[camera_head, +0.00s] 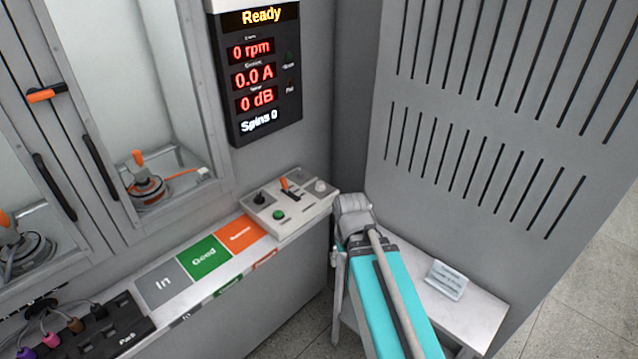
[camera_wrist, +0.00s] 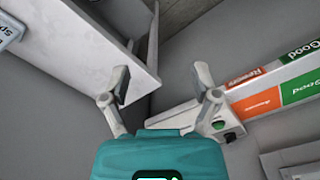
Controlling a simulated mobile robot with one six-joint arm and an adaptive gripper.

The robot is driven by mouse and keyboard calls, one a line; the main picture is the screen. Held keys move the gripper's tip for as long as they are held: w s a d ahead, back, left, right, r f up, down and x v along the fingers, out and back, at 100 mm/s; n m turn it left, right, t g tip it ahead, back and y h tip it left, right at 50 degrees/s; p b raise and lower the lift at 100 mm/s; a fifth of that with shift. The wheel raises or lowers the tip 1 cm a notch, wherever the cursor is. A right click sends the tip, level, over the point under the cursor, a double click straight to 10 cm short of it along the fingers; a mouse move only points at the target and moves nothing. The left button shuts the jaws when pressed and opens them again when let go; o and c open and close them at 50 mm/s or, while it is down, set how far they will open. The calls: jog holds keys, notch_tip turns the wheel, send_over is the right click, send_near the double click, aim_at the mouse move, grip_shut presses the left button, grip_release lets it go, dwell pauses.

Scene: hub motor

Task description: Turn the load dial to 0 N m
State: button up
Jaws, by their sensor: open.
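A pale control box (camera_head: 290,208) sits at the right end of the bench ledge. It bears a black knob (camera_head: 260,198), an orange lever (camera_head: 287,186), a white knob (camera_head: 320,186) and a green button (camera_head: 279,215). Their labels are too small to read, so I cannot tell which is the load dial. My gripper (camera_wrist: 161,84) is open and empty, its fingers spread. In the head view my arm blocks much of it, just right of the box. In the wrist view, the right finger hides part of the box (camera_wrist: 229,132); its green button (camera_wrist: 219,126) shows.
A display (camera_head: 262,75) above reads Ready, 0 rpm, 0.0 A, 0 dB and Spins 0. Coloured zones including Good (camera_head: 204,257) lie left of the box. A side table (camera_head: 474,319) with a small sign (camera_head: 447,281) stands right. A slotted panel (camera_head: 480,110) rises behind.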

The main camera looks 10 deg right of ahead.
aim_at(320, 183)
jog(key=w+r+m+p, duration=0.2)
jog(key=w, duration=2)
jog(key=w+r+m+p, duration=0.2)
jog(key=w+m, duration=0.1)
jog(key=w, duration=2)
jog(key=shift+d+r+p, duration=0.3)
jog(key=shift+r+p, duration=0.05)
jog(key=shift+r, duration=0.05)
jog(key=shift+s+f, duration=0.1)
jog(key=shift+f, duration=0.1)
notch_tip(320, 183, down, 13)
jog(key=b, duration=1.3)
jog(key=shift+f+b, duration=0.2)
jog(key=shift+b, duration=0.2)
jog(key=c, duration=1.1)
jog(key=shift+a, duration=0.55)
jog(key=shift+d, duration=0.45)
grip_shut()
